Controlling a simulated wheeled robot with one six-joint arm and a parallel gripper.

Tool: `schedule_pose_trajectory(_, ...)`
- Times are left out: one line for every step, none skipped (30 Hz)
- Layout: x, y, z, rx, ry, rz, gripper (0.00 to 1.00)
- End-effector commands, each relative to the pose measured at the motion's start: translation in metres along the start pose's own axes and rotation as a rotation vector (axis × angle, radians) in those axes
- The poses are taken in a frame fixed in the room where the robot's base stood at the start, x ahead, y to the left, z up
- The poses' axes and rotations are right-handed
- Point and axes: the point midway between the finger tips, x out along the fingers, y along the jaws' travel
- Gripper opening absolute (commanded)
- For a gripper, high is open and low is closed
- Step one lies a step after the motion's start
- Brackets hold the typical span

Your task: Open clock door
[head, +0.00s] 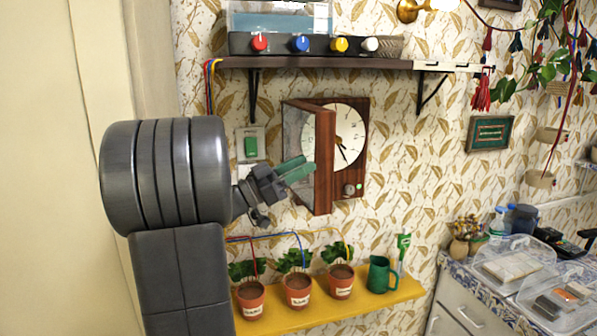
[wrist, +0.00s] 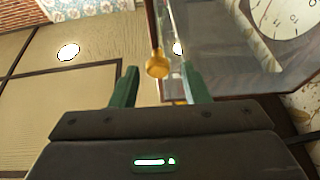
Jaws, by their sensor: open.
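The wall clock (head: 362,120) has a brown wooden case and a round cream dial (head: 350,135). Its glazed, wood-framed door (head: 324,165) stands out from the case at an angle, partly hiding the dial. In the wrist view the door's glass (wrist: 225,50) fills the right side. A brass knob (wrist: 157,65) on the door shows between my green fingertips. My gripper (head: 304,168) is in front of the door, open, with one finger on each side of the knob in the wrist view. I cannot tell whether either finger touches it. The knob is hidden in the head view.
A shelf (head: 300,63) with coloured knobs on a box is above the clock. A yellow shelf (head: 400,292) below holds potted plants and a green mug (head: 380,275).

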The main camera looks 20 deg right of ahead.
Motion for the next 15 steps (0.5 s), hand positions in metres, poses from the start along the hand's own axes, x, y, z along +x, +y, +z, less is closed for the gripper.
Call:
schedule_pose_trajectory(0.003,0.001,-0.007,0.007,0.001,0.002,0.42)
schedule_pose_trajectory(0.005,0.001,-0.012,0.007,0.001,0.002,0.42)
schedule_pose_trajectory(0.008,0.001,-0.019,0.008,0.001,0.001,0.42)
schedule_pose_trajectory(0.01,0.001,-0.025,0.008,0.001,0.002,0.42)
schedule_pose_trajectory(0.013,0.001,-0.031,0.009,0.001,0.003,0.42)
schedule_pose_trajectory(0.016,0.001,-0.038,0.008,0.001,0.002,0.42)
schedule_pose_trajectory(0.018,0.001,-0.043,0.008,0.001,0.002,0.42)
schedule_pose_trajectory(0.02,0.001,-0.049,0.008,0.001,0.002,0.42)
schedule_pose_trajectory(0.023,0.001,-0.056,0.007,0.001,0.002,0.42)
schedule_pose_trajectory(0.025,0.001,-0.06,0.008,0.001,0.002,0.42)
schedule_pose_trajectory(0.027,0.001,-0.064,0.006,0.001,0.001,0.42)
schedule_pose_trajectory(0.029,0.0,-0.07,0.006,0.001,0.001,0.42)
schedule_pose_trajectory(0.03,0.0,-0.073,0.005,0.001,0.001,0.42)
schedule_pose_trajectory(0.032,0.0,-0.076,0.005,0.0,0.001,0.42)
schedule_pose_trajectory(0.033,0.0,-0.079,0.005,0.001,0.001,0.42)
